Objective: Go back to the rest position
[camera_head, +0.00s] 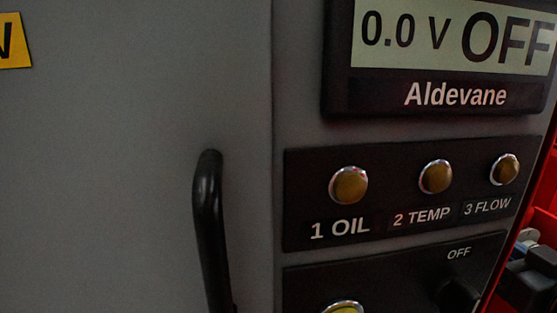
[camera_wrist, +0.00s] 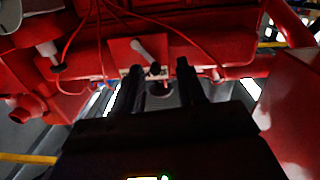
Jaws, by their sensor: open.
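My gripper (camera_wrist: 158,82) shows in the wrist view, with its two dark fingers pointing up the picture and apart. Nothing shows between the fingertips. Beyond them is a red engine body (camera_wrist: 222,45) with a pale lever (camera_wrist: 146,50) on a red plate. I cannot tell how far the fingertips are from it. My gripper is not in the head view.
The head view is filled by a grey cabinet (camera_head: 120,130) with a black handle (camera_head: 209,220). Its display (camera_head: 455,40) reads 0.0 V OFF. Lamps (camera_head: 349,186) are labelled OIL, TEMP and FLOW. In the wrist view, thin red cables (camera_wrist: 175,28) hang near the engine.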

